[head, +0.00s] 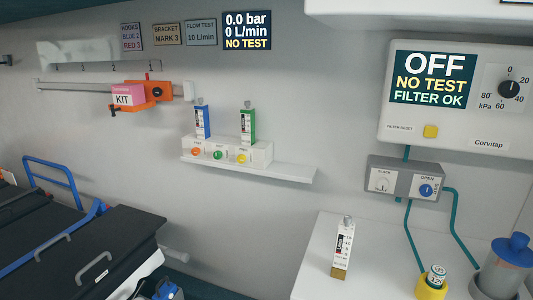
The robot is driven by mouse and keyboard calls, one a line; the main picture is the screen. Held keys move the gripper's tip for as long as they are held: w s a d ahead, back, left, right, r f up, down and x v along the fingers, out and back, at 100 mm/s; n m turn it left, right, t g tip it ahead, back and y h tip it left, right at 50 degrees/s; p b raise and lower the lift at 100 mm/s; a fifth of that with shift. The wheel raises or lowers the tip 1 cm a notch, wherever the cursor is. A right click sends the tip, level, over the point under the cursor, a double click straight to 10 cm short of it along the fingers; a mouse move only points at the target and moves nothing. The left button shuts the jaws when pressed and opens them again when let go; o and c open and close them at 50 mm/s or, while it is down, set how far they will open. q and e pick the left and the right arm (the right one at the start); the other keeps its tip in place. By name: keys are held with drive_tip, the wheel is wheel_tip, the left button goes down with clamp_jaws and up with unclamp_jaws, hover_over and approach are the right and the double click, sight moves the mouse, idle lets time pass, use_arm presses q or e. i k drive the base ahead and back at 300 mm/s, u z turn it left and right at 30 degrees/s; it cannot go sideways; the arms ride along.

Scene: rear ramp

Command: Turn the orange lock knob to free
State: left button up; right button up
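An orange bracket (158,91) sits on the horizontal wall rail (70,86) at the upper left. A pink and white box marked KIT (122,96) is at its left side. A small red upright part (147,76) stands at the bracket's top, and a small dark part (114,111) sticks out below the box. I cannot tell which of these parts is the orange lock knob, or how it is turned. Neither of my grippers shows in the head view.
A white wall shelf (250,170) holds outlets and two flowmeters, blue (202,122) and green (247,124). A suction panel (450,95) reads OFF, NO TEST. A loose flowmeter (343,248) stands on the white counter (385,260). A black stretcher (70,245) fills the lower left.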

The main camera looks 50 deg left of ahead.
sight(195, 151)
drive_tip(key=z, duration=1.05)
drive_tip(key=k, duration=2.15)
drive_tip(key=u, duration=2.8)
drive_tip(key=i, duration=0.55)
drive_tip(key=u, duration=0.05)
